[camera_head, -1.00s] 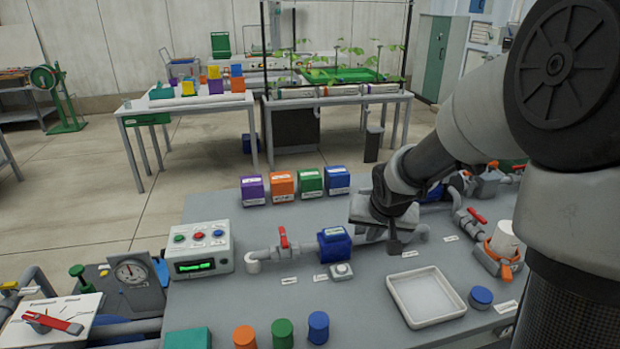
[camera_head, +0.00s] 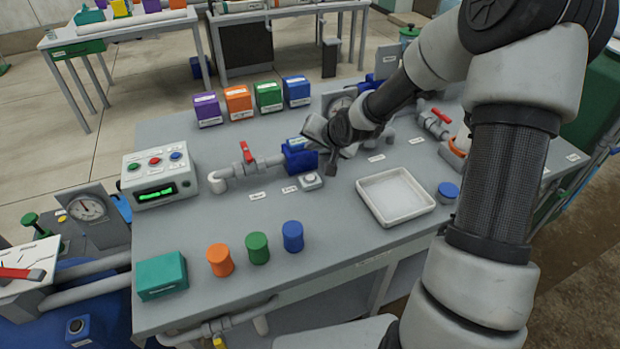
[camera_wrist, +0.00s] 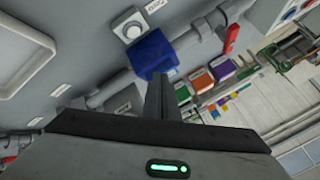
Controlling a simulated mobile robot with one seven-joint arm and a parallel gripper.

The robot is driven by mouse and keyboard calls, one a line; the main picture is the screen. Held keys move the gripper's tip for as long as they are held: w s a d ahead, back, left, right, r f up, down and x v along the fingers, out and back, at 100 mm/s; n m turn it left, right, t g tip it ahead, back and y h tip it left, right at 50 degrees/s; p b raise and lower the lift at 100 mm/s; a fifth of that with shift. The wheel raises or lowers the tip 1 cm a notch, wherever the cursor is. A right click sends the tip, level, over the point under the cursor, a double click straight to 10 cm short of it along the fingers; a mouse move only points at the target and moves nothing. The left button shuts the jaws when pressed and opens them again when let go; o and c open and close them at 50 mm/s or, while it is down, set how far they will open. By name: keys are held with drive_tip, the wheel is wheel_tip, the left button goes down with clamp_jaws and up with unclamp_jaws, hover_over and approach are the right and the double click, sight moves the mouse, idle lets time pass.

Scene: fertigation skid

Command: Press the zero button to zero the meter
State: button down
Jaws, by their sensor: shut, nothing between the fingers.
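The blue meter (camera_head: 299,158) sits on the grey pipe on the bench; it also shows in the wrist view (camera_wrist: 152,52). In front of it is a small grey box with a round white button (camera_head: 311,178), seen near the top of the wrist view (camera_wrist: 132,30). A small label lies beside the box; I cannot read it surely. My gripper (camera_head: 331,170) is shut and empty, just right of the meter in the head view and partly covering it. In the wrist view the shut fingers (camera_wrist: 160,98) point toward the meter. They appear apart from the button.
A control box (camera_head: 160,175) with coloured buttons and a green display stands at left. A red-handled valve (camera_head: 246,153) is on the pipe. A white tray (camera_head: 395,197) lies right of the button. Coloured cylinders stand in front, coloured boxes behind.

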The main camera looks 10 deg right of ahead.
sight(312, 180)
wheel_tip(312, 180, down, 8)
drive_tip(key=b, duration=0.6)
drive_tip(key=shift+f+b, duration=0.1)
drive_tip(key=shift+b, duration=0.2)
drive_tip(key=shift+f, duration=0.1)
idle(1.4)
drive_tip(key=shift+f, duration=0.35)
drive_tip(key=shift+f+b, duration=0.4)
drive_tip(key=shift+b, duration=0.1)
idle(0.4)
drive_tip(key=shift+r, duration=0.1)
drive_tip(key=shift+r+p, duration=0.75)
drive_tip(key=shift+p, duration=0.05)
wheel_tip(312, 180, up, 5)
drive_tip(key=p, duration=0.4)
idle(0.8)
